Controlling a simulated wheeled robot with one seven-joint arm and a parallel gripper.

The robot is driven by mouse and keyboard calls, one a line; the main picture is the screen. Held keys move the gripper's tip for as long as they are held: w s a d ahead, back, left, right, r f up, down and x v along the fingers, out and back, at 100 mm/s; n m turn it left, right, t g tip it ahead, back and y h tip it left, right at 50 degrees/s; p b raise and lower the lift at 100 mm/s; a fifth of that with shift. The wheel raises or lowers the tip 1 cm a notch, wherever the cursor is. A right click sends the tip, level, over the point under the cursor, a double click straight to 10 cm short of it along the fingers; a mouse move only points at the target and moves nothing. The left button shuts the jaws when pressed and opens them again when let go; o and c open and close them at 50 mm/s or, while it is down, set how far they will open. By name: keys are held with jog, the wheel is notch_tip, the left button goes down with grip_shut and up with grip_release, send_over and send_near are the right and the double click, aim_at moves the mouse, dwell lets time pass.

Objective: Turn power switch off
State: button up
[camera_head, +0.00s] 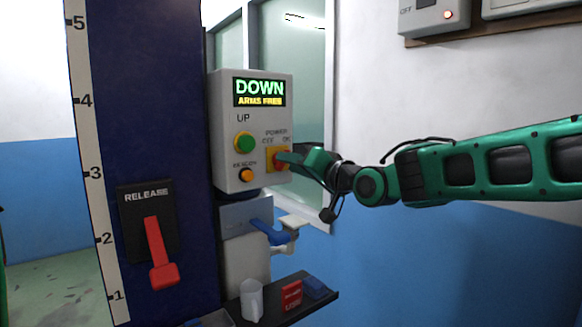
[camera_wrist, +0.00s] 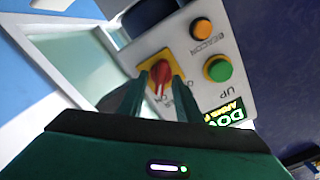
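The power switch is a red knob on a yellow plate (camera_head: 269,153), at the lower right of a grey control box (camera_head: 228,92). OFF and ON are printed above it. In the wrist view the red knob (camera_wrist: 161,73) lies between my two finger ends. My gripper (camera_head: 287,159) reaches in from the right, right at the knob. My gripper in the wrist view (camera_wrist: 160,84) has its fingers apart, one on each side of the knob. I cannot tell whether they touch it, nor which way the knob points. The box display (camera_head: 259,92) is lit and reads DOWN, ARMS FREE.
A green UP button (camera_head: 244,142) and an orange BEACON button (camera_head: 246,175) sit left of the switch. A red release lever (camera_head: 160,250) is on the blue column (camera_head: 150,90). A blue handle (camera_head: 268,232) and a small shelf (camera_head: 322,300) are below.

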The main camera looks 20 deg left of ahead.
jog(key=shift+w+a, duration=0.35)
jog(key=shift+a, duration=0.05)
grip_shut()
